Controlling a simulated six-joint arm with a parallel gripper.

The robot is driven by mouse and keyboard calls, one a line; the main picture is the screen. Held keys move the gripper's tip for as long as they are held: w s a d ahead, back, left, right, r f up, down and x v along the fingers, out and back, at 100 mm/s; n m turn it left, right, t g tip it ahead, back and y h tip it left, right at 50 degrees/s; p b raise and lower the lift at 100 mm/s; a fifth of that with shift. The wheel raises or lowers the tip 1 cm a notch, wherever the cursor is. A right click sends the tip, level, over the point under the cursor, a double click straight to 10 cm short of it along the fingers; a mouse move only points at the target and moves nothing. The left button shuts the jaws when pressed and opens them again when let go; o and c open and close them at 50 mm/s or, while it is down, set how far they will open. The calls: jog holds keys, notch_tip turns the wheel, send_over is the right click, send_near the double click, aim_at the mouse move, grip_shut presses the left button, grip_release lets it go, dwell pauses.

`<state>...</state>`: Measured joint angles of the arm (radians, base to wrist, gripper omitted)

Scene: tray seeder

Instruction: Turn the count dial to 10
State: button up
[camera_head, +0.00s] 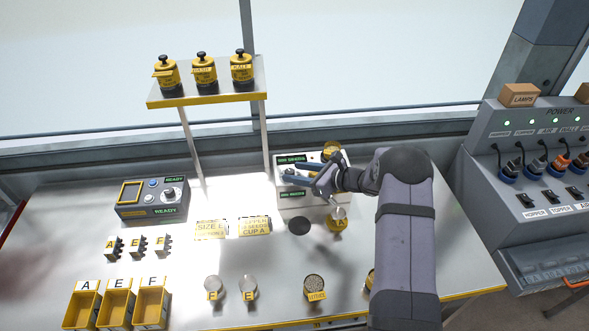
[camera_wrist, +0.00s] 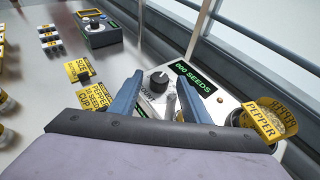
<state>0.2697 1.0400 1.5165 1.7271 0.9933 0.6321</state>
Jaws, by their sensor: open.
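The white seeder box (camera_head: 283,206) stands at the back of the bench, partly covered by my gripper in the head view. In the wrist view its black count dial (camera_wrist: 160,81) has a light pointer mark and sits between my fingertips, with "COUNT" lettering partly visible below it. The dial's set number is not readable. A green display (camera_wrist: 195,78) beside it appears to read "000 SEEDS". My gripper (camera_head: 288,175) is open at the box front; its blue fingers (camera_wrist: 160,76) lie on either side of the dial in the wrist view. I cannot tell whether they touch it.
A yellow pepper cup (camera_wrist: 262,125) is at the box's right. Yellow label cards (camera_head: 211,229) lie to its left, and a dark console (camera_head: 151,197) stands farther left. A shelf (camera_head: 208,95) with three yellow canisters rises behind. A power panel (camera_head: 530,165) is at right.

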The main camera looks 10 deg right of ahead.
jog(key=shift+w+a+f, duration=0.25)
jog(key=shift+w+a, duration=0.15)
jog(key=shift+a, duration=0.05)
jog(key=c, duration=1)
jog(key=shift+c, duration=0.2)
jog(key=shift+w+f+b, duration=0.1)
jog(key=shift+b, duration=0.25)
jog(key=shift+w+d+f+n+g+y+b, duration=0.15)
jog(key=shift+n+g+y+b, duration=0.45)
jog(key=shift+n+b, duration=0.35)
jog(key=shift+r+n+g+y+b, duration=0.25)
jog(key=shift+n+g+y+b, duration=0.3)
jog(key=shift+g+b, duration=0.45)
